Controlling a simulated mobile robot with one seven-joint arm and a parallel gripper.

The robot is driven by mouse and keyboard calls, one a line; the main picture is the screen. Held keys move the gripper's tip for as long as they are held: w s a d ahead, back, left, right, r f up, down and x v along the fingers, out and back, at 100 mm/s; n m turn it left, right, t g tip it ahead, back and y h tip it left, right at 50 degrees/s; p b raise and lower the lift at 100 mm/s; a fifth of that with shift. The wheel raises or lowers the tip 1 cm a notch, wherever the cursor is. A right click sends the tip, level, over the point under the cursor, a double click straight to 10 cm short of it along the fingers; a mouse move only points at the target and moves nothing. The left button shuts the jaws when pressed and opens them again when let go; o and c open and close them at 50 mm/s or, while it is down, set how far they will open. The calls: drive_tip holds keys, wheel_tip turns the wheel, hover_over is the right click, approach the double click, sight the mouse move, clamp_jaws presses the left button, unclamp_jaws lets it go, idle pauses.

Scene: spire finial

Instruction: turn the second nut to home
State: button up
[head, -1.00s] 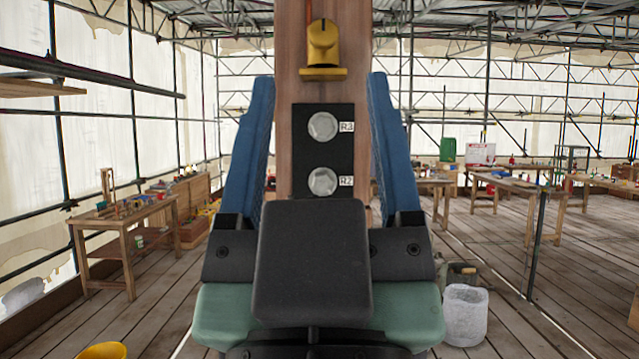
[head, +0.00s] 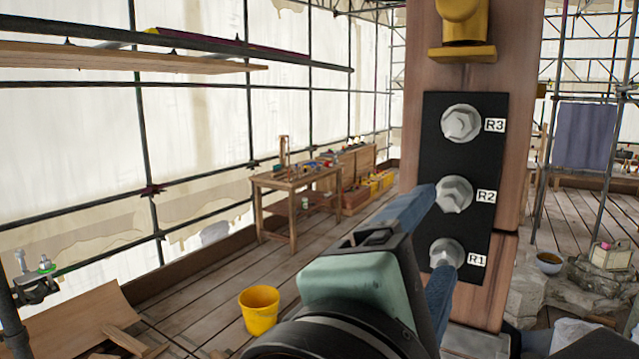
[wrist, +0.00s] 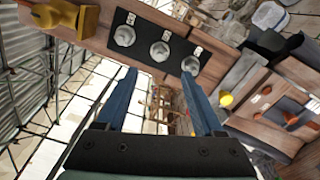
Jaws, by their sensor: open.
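The second nut, R2 (head: 455,193), is a grey hex nut in the middle of a black plate (head: 432,118) on a wooden post. R3 (head: 462,124) is above it and R1 (head: 446,252) below it. My gripper (head: 438,226) is open and empty, with blue fingers reaching toward the plate from the lower left. One fingertip overlaps R2's left edge in the head view, the other overlaps R1. In the wrist view, R2 (wrist: 159,50) lies ahead of the gap between the fingers (wrist: 158,75). I cannot tell whether either finger touches a nut.
A yellow fitting (head: 463,30) juts from the post above the plate. A yellow bucket (head: 259,310) stands on the plank floor at left. A workbench (head: 295,185) stands farther back. Stones (head: 580,285) lie at right of the post.

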sight(452, 199)
drive_tip(key=p+x, duration=0.5)
drive_tip(key=x, duration=0.7)
drive_tip(key=shift+w, duration=0.35)
drive_tip(key=shift+c, duration=0.2)
clamp_jaws()
